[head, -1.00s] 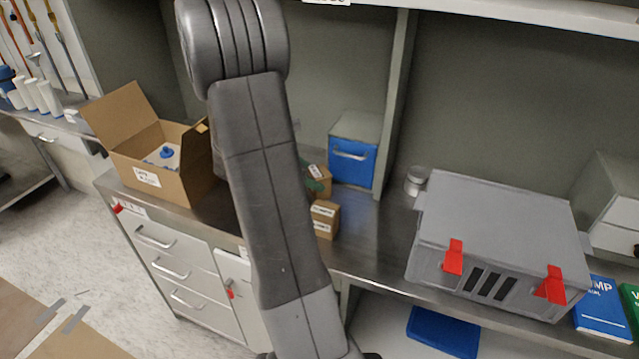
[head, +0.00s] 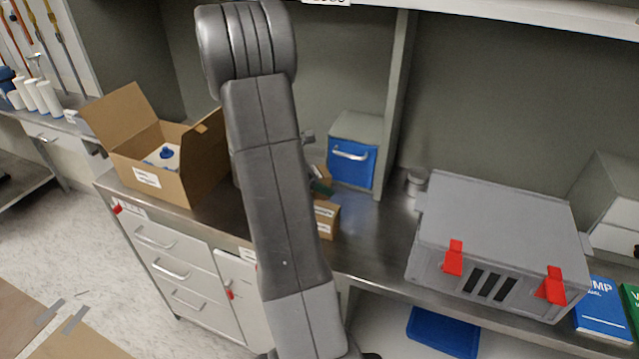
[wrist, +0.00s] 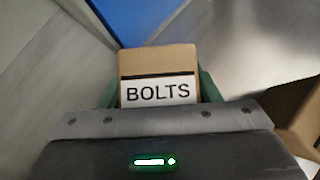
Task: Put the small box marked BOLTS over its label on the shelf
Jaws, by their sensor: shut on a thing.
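The small brown box marked BOLTS (wrist: 158,92) fills the middle of the wrist view, its white label facing the camera. My gripper (wrist: 157,98) is shut on it, with a green finger at each side. In the head view my gripper (head: 321,187) is mostly hidden behind my arm; only a bit of green finger shows, and the held box is mostly hidden too. An upper shelf (head: 480,12) crosses the top of the head view. A white label (head: 327,2) on its edge is cut off and I cannot read it.
Another small brown box (head: 326,219) stands on the bench close to my gripper. A blue-fronted drawer box (head: 352,165) is behind it. An open carton (head: 160,180) stands at left. A large grey case (head: 500,240) and a small white jar (head: 417,180) are at right.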

